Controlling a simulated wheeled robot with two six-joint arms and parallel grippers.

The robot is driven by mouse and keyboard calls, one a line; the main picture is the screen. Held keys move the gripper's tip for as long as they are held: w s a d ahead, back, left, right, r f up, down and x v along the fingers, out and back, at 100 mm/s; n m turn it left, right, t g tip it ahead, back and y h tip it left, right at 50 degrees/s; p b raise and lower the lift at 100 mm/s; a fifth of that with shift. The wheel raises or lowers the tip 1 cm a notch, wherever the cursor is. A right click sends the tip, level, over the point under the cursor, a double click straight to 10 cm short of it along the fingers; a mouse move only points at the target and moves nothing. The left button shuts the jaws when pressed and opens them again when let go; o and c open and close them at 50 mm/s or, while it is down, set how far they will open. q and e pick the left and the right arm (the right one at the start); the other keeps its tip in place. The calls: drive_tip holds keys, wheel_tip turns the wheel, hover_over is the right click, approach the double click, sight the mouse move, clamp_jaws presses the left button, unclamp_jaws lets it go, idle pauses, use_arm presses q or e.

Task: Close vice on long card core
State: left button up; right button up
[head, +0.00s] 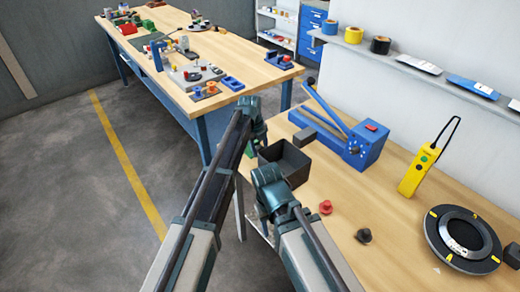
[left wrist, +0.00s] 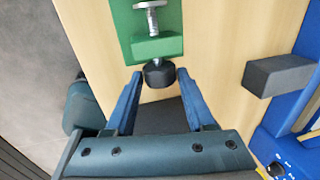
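The green vice (left wrist: 150,30) is at the top of the left wrist view, with a metal screw and a black knob (left wrist: 160,73) at its near end. I cannot make out a long card core.
A black bin (head: 285,162) stands beside the blue lever tool (head: 345,135). A red knob (head: 326,207), a dark knob (head: 363,236), a yellow device (head: 418,168) and a black ring (head: 462,240) lie on the right table. A second table (head: 220,60) with several parts stands behind.

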use_arm(q)
clamp_jaws()
drive_tip(key=shift+w+d+r+g+y, duration=0.1)
drive_tip(key=shift+w+d+g+y, duration=0.1)
drive_tip(key=shift+g+y, duration=0.15)
drive_tip(key=shift+w+d+g+y, duration=0.15)
drive_tip(key=shift+g+y, duration=0.1)
drive_tip(key=shift+y, duration=0.2)
drive_tip(key=shift+g+y, duration=0.5)
drive_tip(key=shift+y, duration=0.5)
drive_tip(key=shift+s, duration=0.2)
drive_tip(key=shift+o, duration=2.2)
unclamp_jaws()
